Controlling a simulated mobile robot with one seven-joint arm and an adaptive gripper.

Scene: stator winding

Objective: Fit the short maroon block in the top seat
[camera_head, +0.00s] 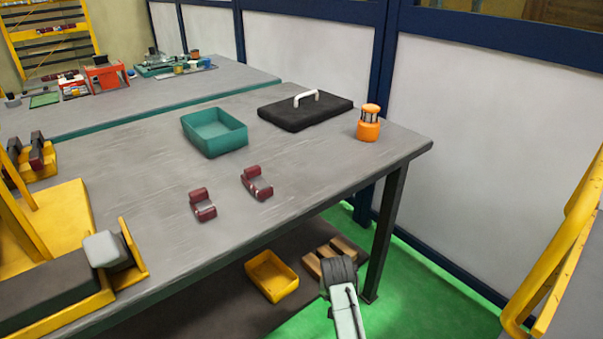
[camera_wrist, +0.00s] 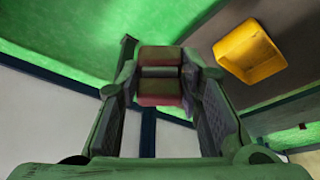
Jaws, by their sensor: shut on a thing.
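In the wrist view my gripper (camera_wrist: 160,82) is shut on a maroon block (camera_wrist: 160,53) with a grey band across its middle. The block sits between the two fingertips, clear of any surface. In the head view a pale arm part of mine (camera_head: 346,310) shows at the lower right, off the table's front edge; the held block cannot be made out there. Two U-shaped maroon pieces, one nearer (camera_head: 202,206) and one farther (camera_head: 257,184), lie apart on the table. A yellow fixture (camera_head: 70,215) stands at the left. I cannot tell which part is the top seat.
The grey table (camera_head: 150,180) holds a teal bin (camera_head: 214,132), a black lidded slab (camera_head: 305,112) and an orange lantern-like item (camera_head: 369,123). Below its front edge are a yellow bin (camera_head: 271,276), also in the wrist view (camera_wrist: 250,52), and a wooden pallet (camera_head: 330,255). The table's middle is mostly free.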

